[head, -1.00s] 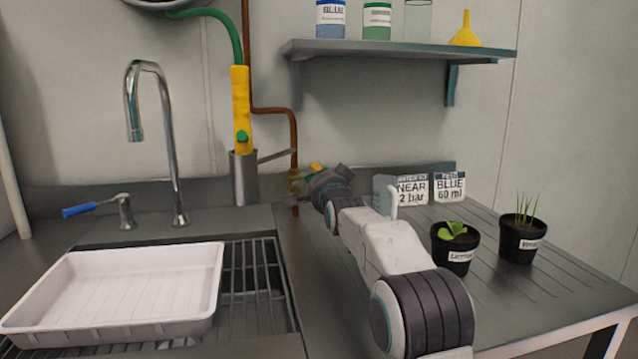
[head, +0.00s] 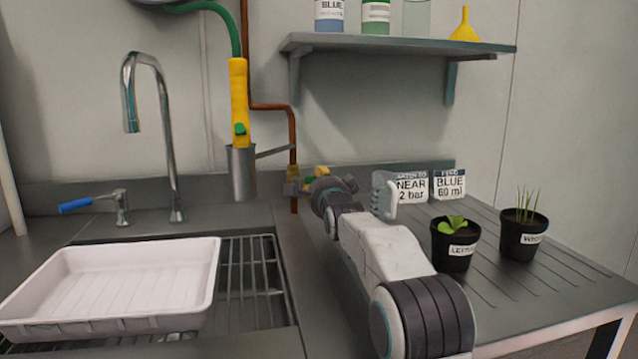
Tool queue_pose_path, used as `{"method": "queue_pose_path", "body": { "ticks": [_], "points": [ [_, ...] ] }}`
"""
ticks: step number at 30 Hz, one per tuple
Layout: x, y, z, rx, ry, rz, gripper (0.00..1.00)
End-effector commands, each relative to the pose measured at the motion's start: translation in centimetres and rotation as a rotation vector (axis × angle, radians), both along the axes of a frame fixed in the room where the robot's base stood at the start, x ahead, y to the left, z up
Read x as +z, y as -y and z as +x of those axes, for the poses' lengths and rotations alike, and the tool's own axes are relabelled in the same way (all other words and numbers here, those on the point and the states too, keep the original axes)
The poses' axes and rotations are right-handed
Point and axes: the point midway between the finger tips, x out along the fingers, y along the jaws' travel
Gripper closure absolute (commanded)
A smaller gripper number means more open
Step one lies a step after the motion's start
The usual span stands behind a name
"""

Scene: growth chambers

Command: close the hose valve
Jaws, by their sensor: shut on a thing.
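The hose valve (head: 293,187) is a small brass-coloured body at the lower end of the copper pipe on the back wall. A yellow part, which looks like its handle (head: 322,171), shows just above my gripper. My gripper (head: 309,186) is at the valve, shut on what looks like this handle. The dark fingers and wrist hide most of the handle, so its exact angle cannot be told. The hose wand (head: 239,95), yellow with a green button, stands upright in a grey metal holder (head: 242,175) left of the valve, with a green hose at its top.
A tap (head: 172,140) with a blue lever and a white tray (head: 110,285) over the sink rack are at left. Two potted plants (head: 455,245) (head: 523,235) stand right of my arm. Two label cards (head: 449,186) stand behind them. A shelf (head: 400,45) hangs above.

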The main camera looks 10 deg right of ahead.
Motion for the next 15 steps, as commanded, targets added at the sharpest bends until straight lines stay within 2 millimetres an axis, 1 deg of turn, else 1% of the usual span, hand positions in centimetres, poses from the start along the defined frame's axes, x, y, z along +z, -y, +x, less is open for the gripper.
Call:
{"method": "queue_pose_path", "body": {
  "ticks": [1,7,8,15],
  "points": [
    [0.01,-0.24,0.01,0.003,0.001,0.002,1.00],
    [0.00,-0.25,0.01,0.004,0.000,0.002,1.00],
    [0.00,-0.25,0.01,0.004,0.000,0.002,0.71],
    [-0.01,-0.13,0.01,0.002,0.000,0.001,0.49]
  ]
}}
